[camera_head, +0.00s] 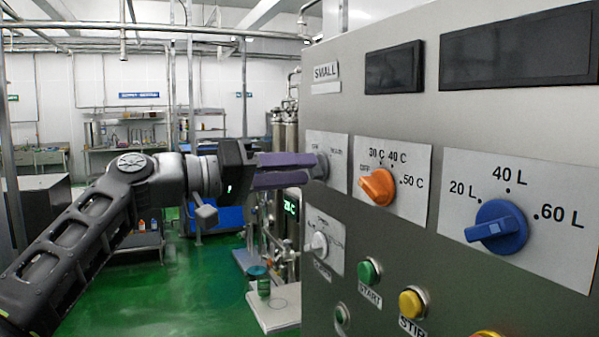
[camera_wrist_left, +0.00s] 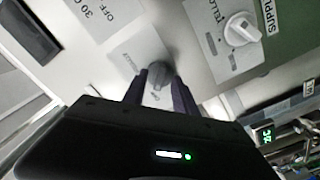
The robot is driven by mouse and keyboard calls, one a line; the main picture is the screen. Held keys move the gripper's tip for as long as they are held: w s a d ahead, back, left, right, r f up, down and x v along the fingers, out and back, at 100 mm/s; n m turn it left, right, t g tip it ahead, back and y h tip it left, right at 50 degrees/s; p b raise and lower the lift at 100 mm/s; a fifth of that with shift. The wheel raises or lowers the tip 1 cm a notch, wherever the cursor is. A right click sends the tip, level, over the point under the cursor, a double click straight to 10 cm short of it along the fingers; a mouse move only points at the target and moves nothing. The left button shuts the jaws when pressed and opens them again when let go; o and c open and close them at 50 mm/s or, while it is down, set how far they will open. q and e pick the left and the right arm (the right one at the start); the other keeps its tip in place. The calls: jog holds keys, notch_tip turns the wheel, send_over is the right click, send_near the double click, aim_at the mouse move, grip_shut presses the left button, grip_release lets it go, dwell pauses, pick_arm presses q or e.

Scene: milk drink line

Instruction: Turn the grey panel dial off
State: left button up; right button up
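The grey panel dial (camera_head: 320,165) sits on a white label plate at the upper left of the machine's front, and its face is partly hidden by my fingers in the head view. It also shows as a grey knob (camera_wrist_left: 160,70) in the left wrist view. My left gripper (camera_head: 309,169) reaches the dial from the left with its purple fingers apart. In the left wrist view the fingertips (camera_wrist_left: 161,80) stand on either side of the knob. I cannot tell whether they press on it. My right gripper is not in view.
To the right on the panel are an orange dial (camera_head: 377,187) and a blue dial (camera_head: 497,228). A white dial (camera_head: 319,243) is below. Green (camera_head: 369,271) and yellow (camera_head: 412,302) buttons sit lower. Steel tanks and pipes (camera_head: 285,140) stand behind my gripper.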

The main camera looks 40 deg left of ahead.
pick_arm(q)
jog(key=b+v, duration=0.1)
jog(key=v, duration=0.6)
dwell(0.5)
